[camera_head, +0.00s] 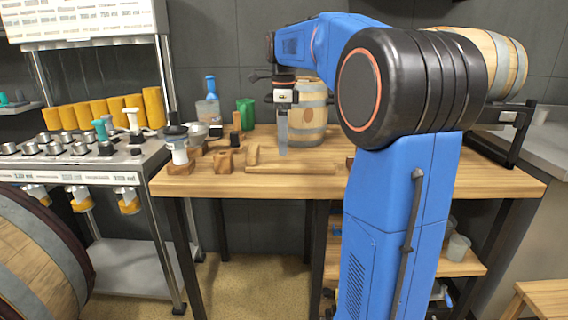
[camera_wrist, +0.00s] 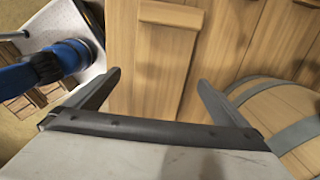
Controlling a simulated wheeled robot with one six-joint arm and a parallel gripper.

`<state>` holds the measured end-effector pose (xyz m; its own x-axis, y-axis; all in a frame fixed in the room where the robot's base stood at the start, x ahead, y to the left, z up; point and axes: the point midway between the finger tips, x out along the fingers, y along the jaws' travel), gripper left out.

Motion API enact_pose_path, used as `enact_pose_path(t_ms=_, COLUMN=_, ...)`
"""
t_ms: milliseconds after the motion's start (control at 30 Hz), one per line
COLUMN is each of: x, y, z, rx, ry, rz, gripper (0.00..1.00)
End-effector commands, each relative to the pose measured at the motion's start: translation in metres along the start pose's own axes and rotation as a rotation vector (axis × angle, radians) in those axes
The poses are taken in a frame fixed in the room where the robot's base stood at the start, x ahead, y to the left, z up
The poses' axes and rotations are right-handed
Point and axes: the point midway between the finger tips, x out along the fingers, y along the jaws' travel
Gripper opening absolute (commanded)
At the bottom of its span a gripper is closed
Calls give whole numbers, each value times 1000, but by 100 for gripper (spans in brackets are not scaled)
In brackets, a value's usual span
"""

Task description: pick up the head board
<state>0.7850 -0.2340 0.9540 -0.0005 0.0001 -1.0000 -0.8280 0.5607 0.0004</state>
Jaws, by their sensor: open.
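A flat, pale wooden board that looks like the head board (camera_head: 292,168) lies on the wooden table (camera_head: 430,176), near its front edge. In the wrist view a planked wooden surface fills the middle, with a short raised wooden strip (camera_wrist: 170,14) at the top; I cannot tell for certain where the board ends and the tabletop begins. My gripper (camera_head: 283,145) points down above the table, over the back of the board. In the wrist view its two fingers (camera_wrist: 158,92) are spread wide, with nothing between them. The height above the board is hard to tell.
A small barrel (camera_head: 312,112) stands just behind and right of my gripper; it also shows at the right of the wrist view (camera_wrist: 285,112). Small wooden blocks (camera_head: 223,162) and a tamper-like tool (camera_head: 178,150) stand at left. A green cup (camera_head: 246,113) is behind.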

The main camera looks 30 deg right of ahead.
Motion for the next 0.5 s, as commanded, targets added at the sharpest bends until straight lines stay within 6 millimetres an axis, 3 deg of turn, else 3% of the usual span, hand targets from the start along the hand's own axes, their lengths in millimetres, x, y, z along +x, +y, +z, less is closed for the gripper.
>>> enact_pose_path(t_ms=267, x=19, y=0, z=0, rx=0, ry=0, rz=1, gripper=100)
enact_pose_path(t_ms=500, x=50, y=-2, z=-3, rx=0, ry=1, rz=2, gripper=100)
